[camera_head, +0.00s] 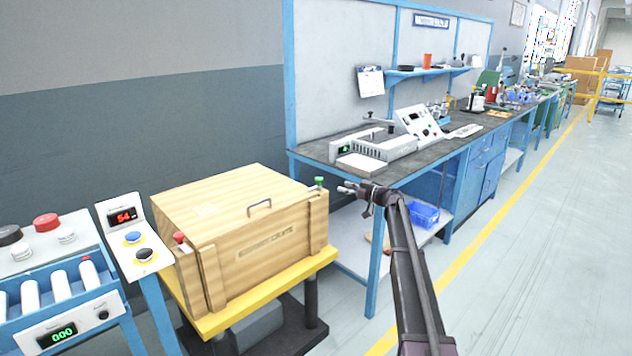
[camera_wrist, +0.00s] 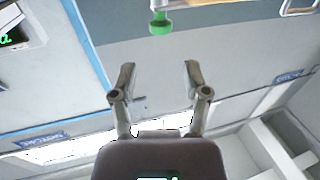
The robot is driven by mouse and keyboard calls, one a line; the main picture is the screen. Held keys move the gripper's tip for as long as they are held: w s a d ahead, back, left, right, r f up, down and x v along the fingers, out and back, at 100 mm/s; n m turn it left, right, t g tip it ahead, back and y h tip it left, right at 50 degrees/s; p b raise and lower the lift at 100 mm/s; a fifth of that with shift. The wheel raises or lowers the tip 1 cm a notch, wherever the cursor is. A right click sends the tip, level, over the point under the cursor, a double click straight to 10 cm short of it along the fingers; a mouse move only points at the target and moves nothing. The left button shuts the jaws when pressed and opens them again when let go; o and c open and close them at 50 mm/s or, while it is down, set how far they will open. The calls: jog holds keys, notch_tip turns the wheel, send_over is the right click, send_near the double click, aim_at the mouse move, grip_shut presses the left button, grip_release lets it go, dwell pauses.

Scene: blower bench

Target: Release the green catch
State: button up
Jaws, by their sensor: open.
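The green catch (camera_head: 319,182) is a small green knob at the right end of the wooden crate (camera_head: 225,262), near its top edge. In the wrist view the green catch (camera_wrist: 160,24) hangs from a light stem at the top middle. My gripper (camera_head: 345,188) is just to the right of the catch in the head view, apart from it. In the wrist view my gripper (camera_wrist: 158,76) has its two fingers spread with nothing between them, and the catch lies beyond the fingertips, roughly centred on the gap. A red catch (camera_head: 179,237) is at the crate's left end.
The crate has a closed lid and a metal handle (camera_head: 260,208), and stands on a yellow platform (camera_head: 275,292). A button panel (camera_head: 130,236) and a roller conveyor (camera_head: 62,298) stand at left. A blue workbench (camera_head: 440,148) with instruments is behind right. The floor at right is clear.

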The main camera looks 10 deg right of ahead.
jog(key=x, duration=1.3)
jog(key=shift+a, duration=0.1)
grip_shut()
